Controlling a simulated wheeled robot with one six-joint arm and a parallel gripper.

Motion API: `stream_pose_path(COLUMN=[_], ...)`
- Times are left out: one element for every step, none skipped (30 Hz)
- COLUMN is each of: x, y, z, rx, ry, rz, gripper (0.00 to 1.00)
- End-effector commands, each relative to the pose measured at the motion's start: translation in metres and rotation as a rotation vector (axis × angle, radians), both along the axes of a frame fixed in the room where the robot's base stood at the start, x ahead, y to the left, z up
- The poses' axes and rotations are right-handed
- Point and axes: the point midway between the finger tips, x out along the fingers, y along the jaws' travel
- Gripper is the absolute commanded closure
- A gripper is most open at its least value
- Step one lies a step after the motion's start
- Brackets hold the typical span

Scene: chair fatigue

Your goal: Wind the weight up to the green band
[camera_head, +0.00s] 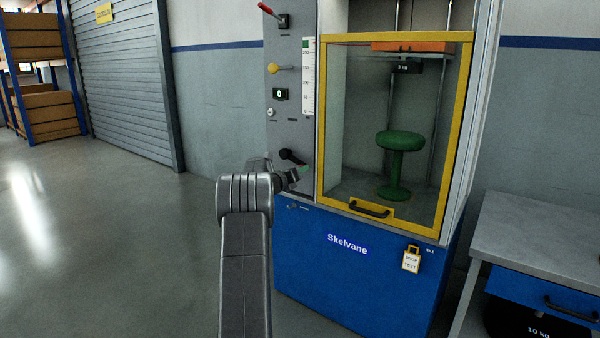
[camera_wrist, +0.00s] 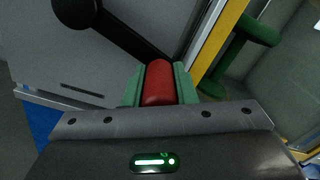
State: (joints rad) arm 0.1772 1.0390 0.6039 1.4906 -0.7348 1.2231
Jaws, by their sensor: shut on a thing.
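The drop-test machine (camera_head: 360,270) has a crank (camera_head: 292,156) low on its grey side panel. In the wrist view, the crank's black arm (camera_wrist: 135,38) runs from its hub to a red handle (camera_wrist: 158,84). My gripper (camera_head: 299,173) is shut on that handle, with a green finger on each side. The green band (camera_head: 308,44) is at the top of the white scale (camera_head: 308,85). No pointer on the scale is clear to me.
A green stool (camera_head: 400,142) stands under the weight, behind the yellow-framed door (camera_head: 453,120), which looks closed. A workbench (camera_head: 540,235) stands right; the floor at left is clear.

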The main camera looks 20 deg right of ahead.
Motion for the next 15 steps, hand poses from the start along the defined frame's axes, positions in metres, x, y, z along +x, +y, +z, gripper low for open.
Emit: stream_pose_path(x=[0.0000, 0.0000, 0.0000, 0.0000, 0.0000, 0.0000, 0.0001, 0.0001, 0.0000, 0.0000, 0.0000, 0.0000, 0.0000, 0.0000, 0.0001], y=[0.0003, 0.0002, 0.0003, 0.0003, 0.0003, 0.0004, 0.0004, 0.0004, 0.0004, 0.0004, 0.0004, 0.0004, 0.0004, 0.0004, 0.0003], z=[-0.0040, -0.0038, -0.0039, -0.0038, -0.0038, -0.0038, -0.0037, -0.0037, -0.0036, -0.0034, -0.0030, -0.0026, -0.0022, -0.0019, -0.0017], rx=[0.004, 0.004, 0.004, 0.004, 0.004, 0.003, 0.003, 0.003, 0.003, 0.003, 0.002, 0.002, 0.002, 0.001, 0.001], ry=[0.003, 0.003, 0.004, 0.004, 0.004, 0.004, 0.004, 0.004, 0.004, 0.004, 0.003, 0.003, 0.003, 0.002, 0.002], rz=[0.000, 0.000, 0.000, 0.000, 0.000, 0.000, 0.000, 0.000, 0.000, 0.000, 0.000, 0.000, 0.000, 0.001, 0.001], gripper=[1.00, 1.00, 1.00, 1.00, 1.00, 1.00, 1.00, 0.73, 0.66, 0.60, 0.54, 0.54, 0.54, 0.54, 0.54])
